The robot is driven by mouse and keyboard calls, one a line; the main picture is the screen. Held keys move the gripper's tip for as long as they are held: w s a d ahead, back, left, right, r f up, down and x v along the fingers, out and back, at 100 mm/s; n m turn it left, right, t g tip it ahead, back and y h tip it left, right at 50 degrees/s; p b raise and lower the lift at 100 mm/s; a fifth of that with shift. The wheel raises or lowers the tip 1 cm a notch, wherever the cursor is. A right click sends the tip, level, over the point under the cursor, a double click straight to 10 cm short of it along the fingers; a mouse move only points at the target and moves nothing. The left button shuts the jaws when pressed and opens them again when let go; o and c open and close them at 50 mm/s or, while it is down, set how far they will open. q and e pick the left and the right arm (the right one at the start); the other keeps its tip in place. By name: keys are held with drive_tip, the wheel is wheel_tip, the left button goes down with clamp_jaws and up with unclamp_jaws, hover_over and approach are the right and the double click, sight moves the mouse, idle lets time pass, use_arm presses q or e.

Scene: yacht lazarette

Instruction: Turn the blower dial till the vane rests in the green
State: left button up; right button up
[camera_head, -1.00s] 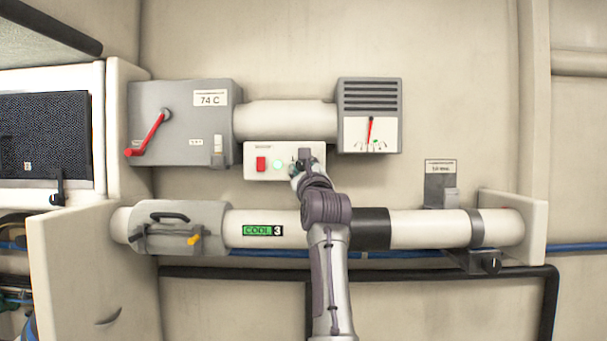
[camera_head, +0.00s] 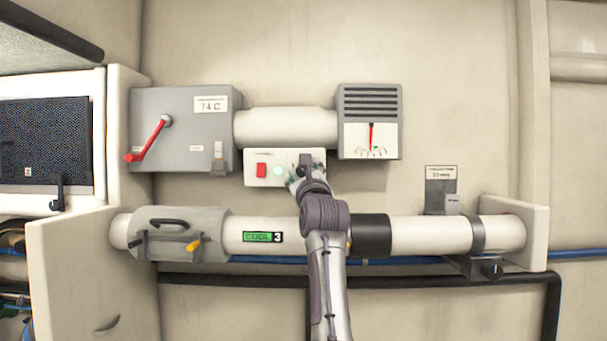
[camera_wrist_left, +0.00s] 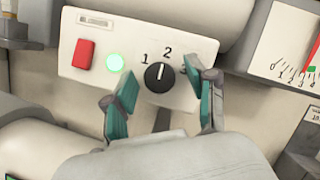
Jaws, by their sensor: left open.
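The black blower dial (camera_wrist_left: 159,77) sits on a white control panel (camera_head: 250,178), with 1, 2 and 3 printed around it in the left wrist view. Its white mark points up, roughly towards 2. My left gripper (camera_wrist_left: 163,88) is open, with its teal fingers apart on either side of the dial; whether they touch it is unclear. In the head view, the left gripper (camera_head: 305,170) partly hides the dial. The red vane (camera_head: 371,136) stands nearly upright on the gauge (camera_head: 352,142). The green mark (camera_wrist_left: 312,68) shows at the wrist view's right edge. My right gripper is not in view.
A red switch (camera_head: 261,170) and lit green lamp (camera_wrist_left: 115,63) are left of the dial. A grey box with a red lever (camera_head: 147,140) is at the upper left. A thick white pipe (camera_head: 430,232) runs below the panel.

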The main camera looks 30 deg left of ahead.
use_arm(q)
drive_tip(key=v, duration=1.2)
